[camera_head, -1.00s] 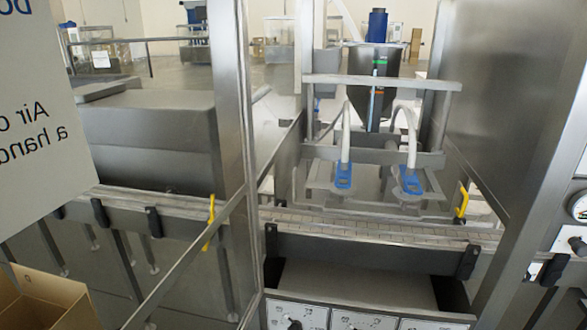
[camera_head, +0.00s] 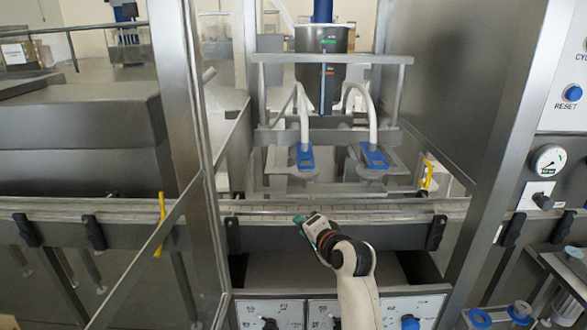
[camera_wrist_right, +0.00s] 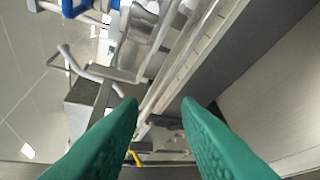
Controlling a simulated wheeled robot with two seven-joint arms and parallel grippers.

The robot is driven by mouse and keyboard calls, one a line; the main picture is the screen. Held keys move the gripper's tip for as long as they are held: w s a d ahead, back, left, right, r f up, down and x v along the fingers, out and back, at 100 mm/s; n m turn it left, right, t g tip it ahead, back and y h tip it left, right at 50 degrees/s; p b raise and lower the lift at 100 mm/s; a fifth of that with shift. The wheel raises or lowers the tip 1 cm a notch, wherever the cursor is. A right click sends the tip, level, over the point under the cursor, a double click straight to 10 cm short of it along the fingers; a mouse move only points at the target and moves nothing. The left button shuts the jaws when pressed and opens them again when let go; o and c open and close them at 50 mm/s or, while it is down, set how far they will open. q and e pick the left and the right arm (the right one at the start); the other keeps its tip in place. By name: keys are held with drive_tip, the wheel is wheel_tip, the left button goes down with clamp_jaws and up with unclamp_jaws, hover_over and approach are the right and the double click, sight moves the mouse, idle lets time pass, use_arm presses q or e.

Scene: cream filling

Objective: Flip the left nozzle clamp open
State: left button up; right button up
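The left nozzle clamp (camera_head: 305,157) is blue and sits at the lower end of a white hose in the head view. A matching blue right nozzle clamp (camera_head: 374,157) is to its right. I cannot tell whether either is flipped open. My right gripper (camera_head: 303,222) has green fingertips and is over the conveyor, lower and nearer than the left clamp, apart from it. In the right wrist view my right gripper (camera_wrist_right: 160,104) has its green fingers spread with nothing between them. A blue part (camera_wrist_right: 76,9) shows at that view's top edge. My left gripper is not in view.
A conveyor (camera_head: 330,208) runs across in front of the nozzles. Metal posts (camera_head: 190,140) stand at the left and right of the opening. A yellow handle (camera_head: 427,174) is to the right. A control panel (camera_head: 270,314) is below, and a gauge (camera_head: 549,160) is at right.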

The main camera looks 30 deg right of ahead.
sight(305, 156)
drive_tip(key=w+d+r+m+t+h, duration=0.25)
drive_tip(key=d+r+m, duration=0.25)
drive_tip(key=r, duration=0.5)
drive_tip(key=shift+y, duration=0.45)
drive_tip(key=w, duration=0.3)
drive_tip(key=w+d+p, duration=0.1)
drive_tip(key=w, duration=0.6)
drive_tip(key=shift+w+d+f, duration=0.1)
drive_tip(key=shift+w+d, duration=0.2)
drive_tip(key=shift+w, duration=0.1)
clamp_jaws()
drive_tip(key=shift+f, duration=0.1)
